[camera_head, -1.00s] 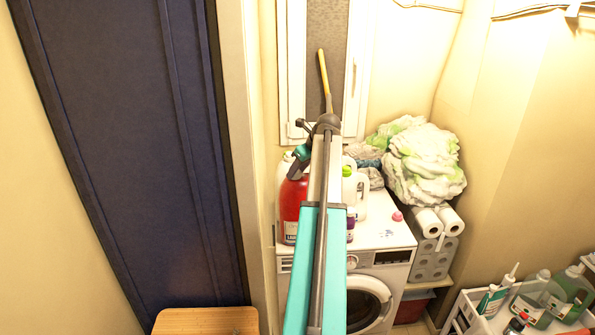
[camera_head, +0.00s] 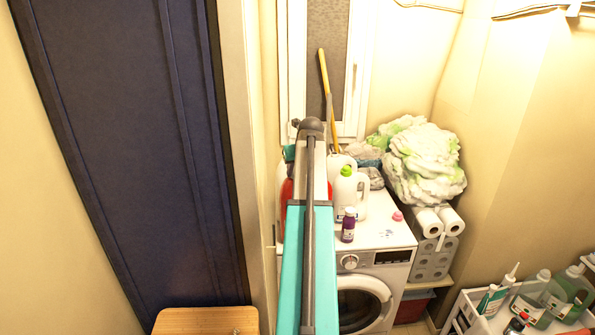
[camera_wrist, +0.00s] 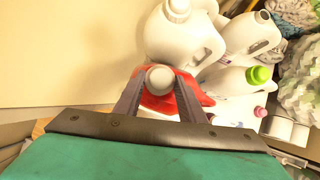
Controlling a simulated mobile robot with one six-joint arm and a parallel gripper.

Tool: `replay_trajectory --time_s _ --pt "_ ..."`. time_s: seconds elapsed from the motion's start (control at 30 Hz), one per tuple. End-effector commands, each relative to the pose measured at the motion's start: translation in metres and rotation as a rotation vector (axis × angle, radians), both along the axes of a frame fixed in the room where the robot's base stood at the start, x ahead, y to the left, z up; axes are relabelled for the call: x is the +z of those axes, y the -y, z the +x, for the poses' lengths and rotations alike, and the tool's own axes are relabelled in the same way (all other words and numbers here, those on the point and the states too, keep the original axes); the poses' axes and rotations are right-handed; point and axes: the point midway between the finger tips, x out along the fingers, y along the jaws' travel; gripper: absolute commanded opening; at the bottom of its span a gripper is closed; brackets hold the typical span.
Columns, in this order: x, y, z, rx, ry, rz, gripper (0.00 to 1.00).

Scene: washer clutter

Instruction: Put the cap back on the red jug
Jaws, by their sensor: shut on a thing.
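The red jug (camera_head: 286,192) stands on the left of the washing machine top, mostly hidden behind my arm in the head view. In the wrist view the red jug (camera_wrist: 165,103) lies beneath my gripper (camera_wrist: 160,79), between and behind the fingers. My gripper is shut on a pale, round cap (camera_wrist: 159,78), which lines up over the red jug. I cannot tell whether the cap touches the jug's neck, because the cap hides it. In the head view my fingers are hidden behind the arm.
The washing machine (camera_head: 385,236) also bears a white jug with a green cap (camera_head: 347,188), a purple bottle (camera_head: 348,226) and a pink cap-like thing (camera_head: 397,215). In the wrist view a white jug (camera_wrist: 182,38) stands close beyond my fingers. Paper rolls (camera_head: 436,220) stand to the right.

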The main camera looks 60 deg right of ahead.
Motion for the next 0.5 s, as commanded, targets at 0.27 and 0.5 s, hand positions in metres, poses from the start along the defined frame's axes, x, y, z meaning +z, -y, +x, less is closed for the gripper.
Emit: replay_trajectory --time_s 0.27,0.5 --pt "-0.0008 0.0001 -0.0011 -0.016 -0.004 0.0 0.13" --pt "-0.0003 0.0004 -0.0009 -0.014 -0.002 -0.001 0.58"
